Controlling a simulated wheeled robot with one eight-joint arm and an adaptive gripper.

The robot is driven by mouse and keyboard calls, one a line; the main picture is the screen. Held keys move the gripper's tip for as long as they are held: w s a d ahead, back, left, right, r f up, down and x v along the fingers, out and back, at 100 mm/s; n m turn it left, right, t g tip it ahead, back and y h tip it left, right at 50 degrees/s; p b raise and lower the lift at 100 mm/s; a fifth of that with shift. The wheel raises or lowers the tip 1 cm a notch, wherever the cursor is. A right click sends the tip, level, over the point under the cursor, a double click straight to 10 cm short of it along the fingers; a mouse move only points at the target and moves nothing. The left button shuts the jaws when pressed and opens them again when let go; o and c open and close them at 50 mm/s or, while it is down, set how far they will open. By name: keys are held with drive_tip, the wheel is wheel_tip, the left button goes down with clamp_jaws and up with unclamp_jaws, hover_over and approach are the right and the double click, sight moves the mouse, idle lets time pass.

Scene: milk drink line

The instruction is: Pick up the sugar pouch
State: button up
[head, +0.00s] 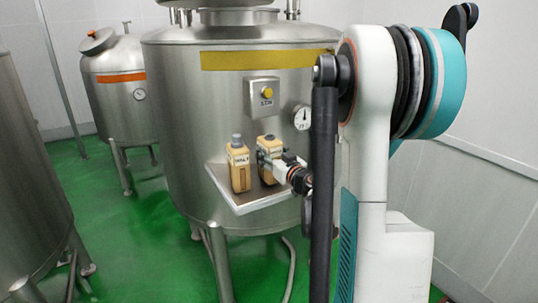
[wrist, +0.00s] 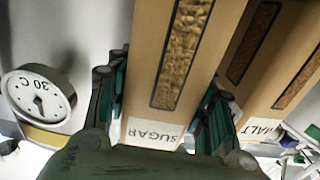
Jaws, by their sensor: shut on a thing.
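The sugar pouch (wrist: 182,60) is tan with a window of light brown lumps and a white SUGAR label, upside down in the wrist view. My gripper (wrist: 163,95) has a finger on each side of it and is shut on it. In the head view the sugar pouch (head: 268,146) is upright, the right one of two pouches at the shelf on the big tank. My gripper (head: 275,158) reaches it from the right and covers part of it. I cannot tell whether its base touches the shelf.
The malt pouch (head: 238,168) stands close on the left on the shelf (head: 248,207); it also shows in the wrist view (wrist: 285,55). A button box (head: 263,95) and a dial gauge (head: 302,117) are on the tank (head: 185,130) above. A smaller tank (head: 117,75) stands behind left.

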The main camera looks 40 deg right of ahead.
sight(271, 139)
drive_tip(key=r+p, duration=0.1)
drive_tip(key=r, duration=0.1)
drive_tip(key=r+p, duration=0.1)
drive_tip(key=r, duration=0.1)
drive_tip(key=r+p, duration=0.1)
drive_tip(key=r, duration=0.1)
drive_tip(key=shift+s+r, duration=0.2)
drive_tip(key=shift+s, duration=0.2)
drive_tip(key=p+v, duration=0.2)
drive_tip(key=v, duration=1.7)
drive_tip(key=shift+a+p, duration=0.2)
drive_tip(key=shift+p, duration=0.15)
drive_tip(key=shift+w+f, duration=0.1)
drive_tip(key=shift+w, duration=0.15)
